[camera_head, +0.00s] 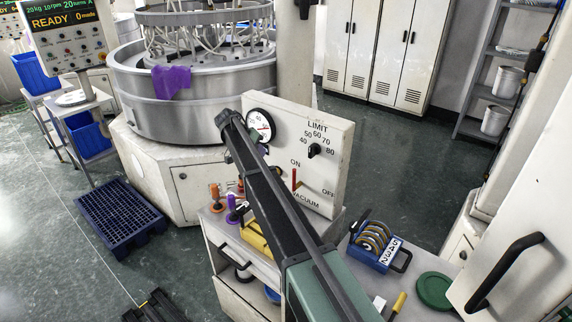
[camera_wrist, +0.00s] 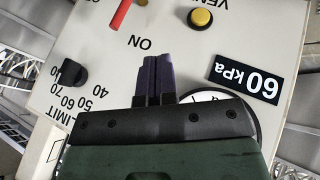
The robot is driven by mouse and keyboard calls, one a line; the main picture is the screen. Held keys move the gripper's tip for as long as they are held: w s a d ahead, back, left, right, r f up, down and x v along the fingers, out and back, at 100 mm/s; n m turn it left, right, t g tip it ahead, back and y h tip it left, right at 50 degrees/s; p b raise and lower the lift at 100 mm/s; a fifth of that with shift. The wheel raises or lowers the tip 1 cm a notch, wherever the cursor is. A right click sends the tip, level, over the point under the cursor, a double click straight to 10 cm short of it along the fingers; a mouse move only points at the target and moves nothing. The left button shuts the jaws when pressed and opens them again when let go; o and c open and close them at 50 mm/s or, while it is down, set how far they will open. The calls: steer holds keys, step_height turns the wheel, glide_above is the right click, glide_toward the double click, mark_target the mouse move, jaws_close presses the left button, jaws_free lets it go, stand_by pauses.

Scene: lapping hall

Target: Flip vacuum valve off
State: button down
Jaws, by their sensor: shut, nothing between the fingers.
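The vacuum valve has a red lever (camera_head: 294,179) on the front of a white panel (camera_head: 335,150). In the head view the lever stands upright, pointing to the ON label, with OFF to its right and VACUUM below. In the wrist view, which is upside down, the red lever (camera_wrist: 122,14) is at the top edge, partly cut off. My gripper (camera_wrist: 154,58) is shut and empty, its dark purple fingers together near the ON label and apart from the lever. In the head view my arm crosses the panel's left side; the fingertips cannot be made out.
A pressure gauge (camera_head: 260,126) and a black limit knob (camera_head: 314,150) sit above the lever. The wrist view shows a yellow vent button (camera_wrist: 201,18) and a 60 kPa plate (camera_wrist: 245,79). A blue holder with rings (camera_head: 373,245) stands right of the panel.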

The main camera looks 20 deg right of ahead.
steer(key=shift+s+d+m, duration=0.1)
steer(key=shift+s+m, duration=0.3)
steer(key=s+d+f+b, duration=0.3)
steer(key=d+f+b, duration=0.5)
steer(key=d, duration=0.1)
steer(key=shift+s, duration=0.25)
steer(key=shift+s+a+r, duration=0.1)
steer(key=shift+a+r, duration=0.05)
